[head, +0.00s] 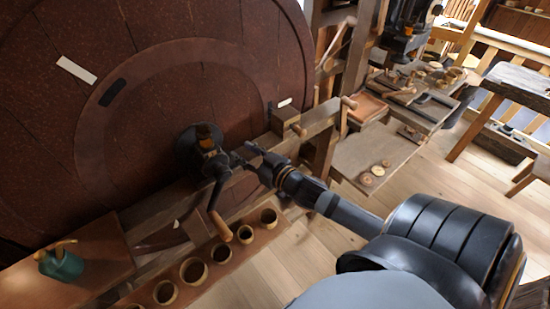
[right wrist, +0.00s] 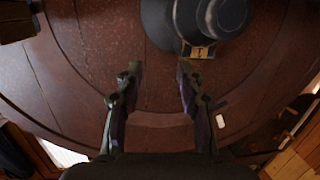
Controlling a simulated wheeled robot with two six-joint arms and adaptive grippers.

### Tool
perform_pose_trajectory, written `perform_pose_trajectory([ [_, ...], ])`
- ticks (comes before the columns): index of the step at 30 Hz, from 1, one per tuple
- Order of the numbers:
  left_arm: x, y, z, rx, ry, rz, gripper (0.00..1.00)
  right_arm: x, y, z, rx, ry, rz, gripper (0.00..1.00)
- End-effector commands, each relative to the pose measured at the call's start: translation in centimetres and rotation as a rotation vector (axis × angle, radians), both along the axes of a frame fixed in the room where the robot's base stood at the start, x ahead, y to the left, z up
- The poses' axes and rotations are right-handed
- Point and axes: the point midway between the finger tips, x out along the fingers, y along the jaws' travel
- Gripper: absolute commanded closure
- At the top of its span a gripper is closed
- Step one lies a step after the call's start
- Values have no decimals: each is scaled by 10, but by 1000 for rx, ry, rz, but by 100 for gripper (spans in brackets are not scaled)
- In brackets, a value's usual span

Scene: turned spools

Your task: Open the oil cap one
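The big dark red wheel (head: 170,75) has a black hub (head: 190,150) with a small brass-brown piece (head: 205,137) on it, which may be the oil cap; I cannot tell if it is open. In the right wrist view the dark hub (right wrist: 225,14) is at the top, with a brass piece (right wrist: 200,50) under it. A crank with a wooden grip (head: 221,227) hangs below the hub. My right gripper (head: 242,157) is just right of the hub. In the right wrist view its fingers (right wrist: 158,74) are apart with nothing between them. My left gripper is not in view.
A wooden beam (head: 315,122) runs beside the wheel. Several round wooden cups (head: 193,270) stand in a row below. A green oil can (head: 60,262) stands on a bench at lower left. A low table (head: 355,158) with wooden discs is to the right.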

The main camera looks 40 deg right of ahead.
Motion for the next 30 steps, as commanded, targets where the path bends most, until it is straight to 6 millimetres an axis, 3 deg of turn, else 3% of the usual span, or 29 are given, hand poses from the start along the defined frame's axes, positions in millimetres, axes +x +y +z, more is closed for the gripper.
perform_pose_trajectory([
  [14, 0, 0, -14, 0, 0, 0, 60, 0, -45, -105, -62, 190, -136, 62],
  [24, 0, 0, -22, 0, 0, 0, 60, -13, -68, -179, -102, 338, -207, 62],
  [30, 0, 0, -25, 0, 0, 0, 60, -23, -76, -212, -117, 407, -231, 62],
])
